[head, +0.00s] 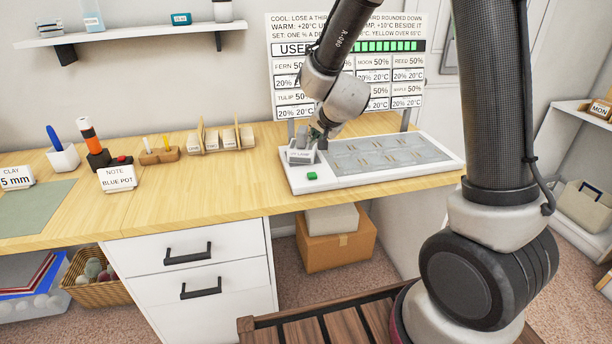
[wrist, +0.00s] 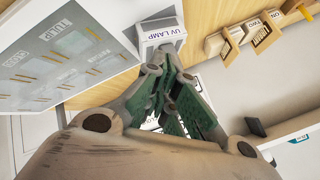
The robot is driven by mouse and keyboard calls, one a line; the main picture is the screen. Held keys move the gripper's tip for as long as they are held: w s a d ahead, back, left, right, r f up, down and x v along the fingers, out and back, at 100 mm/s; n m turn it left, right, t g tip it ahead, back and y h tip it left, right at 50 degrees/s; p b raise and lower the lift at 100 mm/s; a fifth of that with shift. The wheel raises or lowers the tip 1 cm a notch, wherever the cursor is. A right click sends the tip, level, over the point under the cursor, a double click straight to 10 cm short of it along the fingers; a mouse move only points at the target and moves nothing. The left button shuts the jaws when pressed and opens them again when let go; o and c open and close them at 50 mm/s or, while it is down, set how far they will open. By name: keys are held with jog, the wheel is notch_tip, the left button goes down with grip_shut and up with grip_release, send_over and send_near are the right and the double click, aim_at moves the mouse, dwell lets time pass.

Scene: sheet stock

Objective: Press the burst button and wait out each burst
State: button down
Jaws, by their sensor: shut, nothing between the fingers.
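My gripper (head: 322,137) is shut and empty, over the left part of the white tray unit (head: 400,176). A block labelled UV LAMP (head: 300,155) stands at the unit's left end, just by my fingertips; it also shows in the wrist view (wrist: 162,34). I cannot tell if my green-padded fingers (wrist: 170,62) touch it. A small green button (head: 312,176) sits at the unit's front left; I can read no label on it. My arm partly hides the status board (head: 292,68).
The board shows a row of green segments (head: 390,46) and readings of 50% and 20°C.

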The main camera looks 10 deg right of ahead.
aim_at(315, 174)
dwell(0.3)
jog(key=shift+f, duration=4.4)
jog(key=shift+f, duration=0.4)
jog(key=shift+f, duration=0.5)
jog(key=shift+r, duration=0.95)
